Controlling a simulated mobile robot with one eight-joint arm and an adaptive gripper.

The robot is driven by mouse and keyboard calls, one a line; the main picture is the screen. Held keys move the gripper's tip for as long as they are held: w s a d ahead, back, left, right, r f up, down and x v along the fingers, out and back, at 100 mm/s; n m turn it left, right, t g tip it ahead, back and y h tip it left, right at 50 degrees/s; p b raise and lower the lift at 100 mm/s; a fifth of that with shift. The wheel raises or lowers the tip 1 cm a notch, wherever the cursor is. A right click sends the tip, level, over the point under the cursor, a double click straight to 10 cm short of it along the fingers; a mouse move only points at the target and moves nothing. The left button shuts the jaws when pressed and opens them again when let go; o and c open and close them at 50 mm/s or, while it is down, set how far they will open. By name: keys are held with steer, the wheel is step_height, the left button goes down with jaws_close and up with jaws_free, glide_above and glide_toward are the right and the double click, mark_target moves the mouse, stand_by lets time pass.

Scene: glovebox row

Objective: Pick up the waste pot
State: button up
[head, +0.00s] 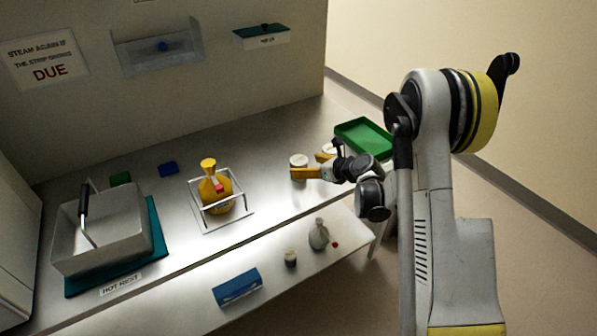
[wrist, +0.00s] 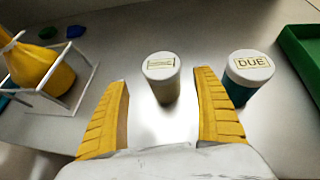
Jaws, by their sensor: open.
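My gripper (head: 306,166) reaches in from the right above the steel worktop, its yellow fingers spread and empty. In the wrist view a pale pot with a white lid (wrist: 161,68) and a small printed label stands upright, centred between the fingertips (wrist: 162,80); I cannot tell how far in it is. It also shows as a white lid in the head view (head: 298,159). A second pot, teal with a white lid marked DUE (wrist: 249,66), stands to the right, just beyond the right finger. Neither lid reads as waste, so I cannot tell which is the waste pot.
A yellow bottle in a wire frame (head: 249,214) stands to the left. A green tray (head: 363,138) lies at the right end. A grey basin (head: 100,245) is at far left. A lower shelf holds a blue box (head: 237,287) and small containers. A wall stands behind.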

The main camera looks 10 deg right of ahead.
mark_target(299, 164)
steer(key=b+x, duration=0.1)
steer(key=x, duration=0.1)
steer(key=b+x, duration=0.1)
steer(key=x, duration=0.2)
steer(key=shift+w+d+f+b, duration=0.1)
steer(key=shift+w+f+b, duration=0.15)
steer(key=shift+w+b, duration=0.1)
steer(key=shift+s+r, duration=0.1)
steer(key=c, duration=1.4)
